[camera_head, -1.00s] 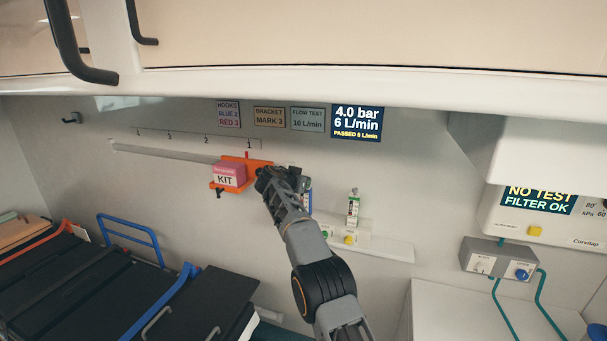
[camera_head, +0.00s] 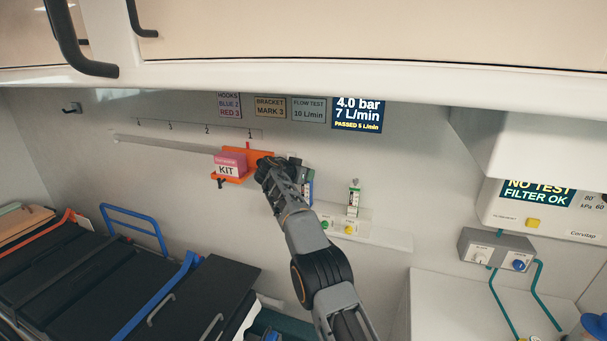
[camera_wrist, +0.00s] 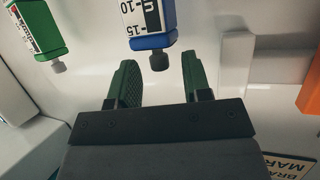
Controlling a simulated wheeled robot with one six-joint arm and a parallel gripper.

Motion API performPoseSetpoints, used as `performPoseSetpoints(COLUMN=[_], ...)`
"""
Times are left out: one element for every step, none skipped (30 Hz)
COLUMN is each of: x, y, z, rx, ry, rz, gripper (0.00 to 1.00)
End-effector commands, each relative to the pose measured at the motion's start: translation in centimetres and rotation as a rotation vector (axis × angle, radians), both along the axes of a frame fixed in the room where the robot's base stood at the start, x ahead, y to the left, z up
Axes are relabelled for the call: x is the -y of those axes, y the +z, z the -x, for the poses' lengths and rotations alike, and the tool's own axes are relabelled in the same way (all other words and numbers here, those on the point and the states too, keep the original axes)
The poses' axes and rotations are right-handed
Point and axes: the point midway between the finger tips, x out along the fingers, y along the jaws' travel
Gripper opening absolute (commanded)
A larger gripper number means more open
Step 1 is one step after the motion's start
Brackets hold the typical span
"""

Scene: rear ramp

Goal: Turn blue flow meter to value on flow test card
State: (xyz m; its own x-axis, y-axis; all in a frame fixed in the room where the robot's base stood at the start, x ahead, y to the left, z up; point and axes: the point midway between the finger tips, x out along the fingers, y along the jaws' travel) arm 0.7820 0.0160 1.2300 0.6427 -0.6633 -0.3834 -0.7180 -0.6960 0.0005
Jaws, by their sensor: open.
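The blue flow meter (camera_head: 308,186) is on the back wall, partly hidden by my gripper (camera_head: 276,164) in the head view. In the wrist view the blue flow meter (camera_wrist: 152,41) shows its scale and a grey knob (camera_wrist: 159,61). My gripper (camera_wrist: 158,66) is open, with the knob between its two green fingertips in the picture. A gap shows on both sides, so I see no contact. The display (camera_head: 357,114) reads 4.0 bar and 7 L/min.
A green flow meter (camera_head: 354,198) is to the right; it also shows in the wrist view (camera_wrist: 38,27). An orange bracket (camera_head: 262,156) with a pink and white kit box (camera_head: 230,166) is close on the left. A cabinet (camera_head: 350,40) overhangs above.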

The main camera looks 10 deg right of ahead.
Motion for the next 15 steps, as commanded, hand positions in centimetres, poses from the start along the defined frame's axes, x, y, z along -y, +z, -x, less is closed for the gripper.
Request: performPoseSetpoints(x=[0.0, 0.0, 0.0, 0.0, -0.1, -0.2, -0.4, -0.6, -0.9, -1.2, -1.5, -1.9, -2.4, -2.9, -3.4], y=[0.0, 0.0, 0.0, 0.0, 0.0, 0.1, 0.1, 0.1, 0.2, 0.3, 0.4, 0.6, 0.8, 1.2, 1.4], z=[0.0, 0.0, 0.0, 0.0, 0.1, 0.2, 0.3, 0.5, 0.7, 1.0, 1.3, 1.8, 2.2, 2.6, 3.2], rx=[0.0, 0.0, 0.001, 0.001, 0.002, 0.002, 0.002, 0.003, 0.003, 0.004, 0.003, 0.004, 0.003, 0.005, 0.003], ry=[0.0, 0.0, 0.0, 0.001, 0.001, 0.001, 0.001, 0.001, 0.002, 0.003, 0.003, 0.003, 0.003, 0.005, 0.004], rz=[0.0, 0.0, 0.001, 0.0, 0.0, 0.0, 0.0, 0.0, 0.0, -0.001, 0.0, -0.001, 0.0, -0.001, -0.001], gripper=[0.45, 0.45, 0.45, 0.45, 0.45, 0.45, 0.45, 0.45, 0.45, 0.45, 0.45, 0.45, 0.45, 0.45, 0.45])
